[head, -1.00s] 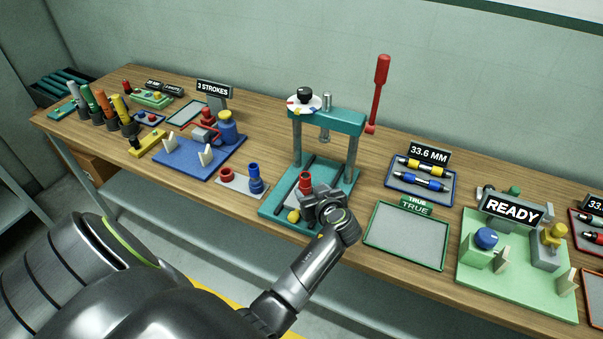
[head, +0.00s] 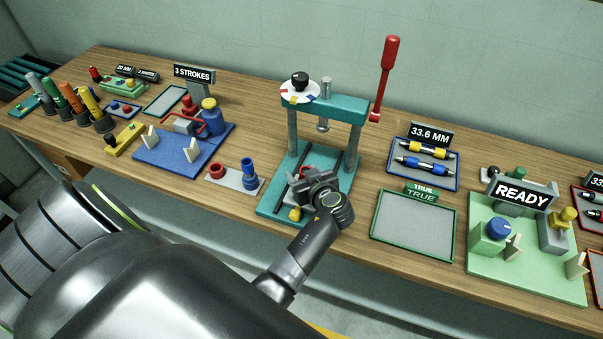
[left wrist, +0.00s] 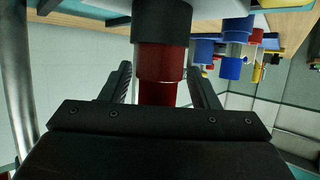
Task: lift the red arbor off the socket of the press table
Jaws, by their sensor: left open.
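The press table (head: 265,211), a teal base with two grey posts and a teal crossbeam, stands at mid-bench in the head view. The red arbor (head: 306,172) is mostly hidden there behind my left gripper (head: 305,187); only a little red shows. In the left wrist view the red arbor (left wrist: 160,62) stands between the two dark fingers of my left gripper (left wrist: 163,85). The fingers are open, with visible gaps on both sides. A dark wider piece (left wrist: 162,22) adjoins the arbor at the picture's top. The socket cannot be made out clearly. My right gripper is not in view.
A grey plate (head: 222,182) with a red ring (head: 216,171) and blue cylinder (head: 250,174) lies left of the press. A green-rimmed tray (head: 412,226) is empty at right. The red lever (head: 387,75) and ram (head: 323,110) rise above the base.

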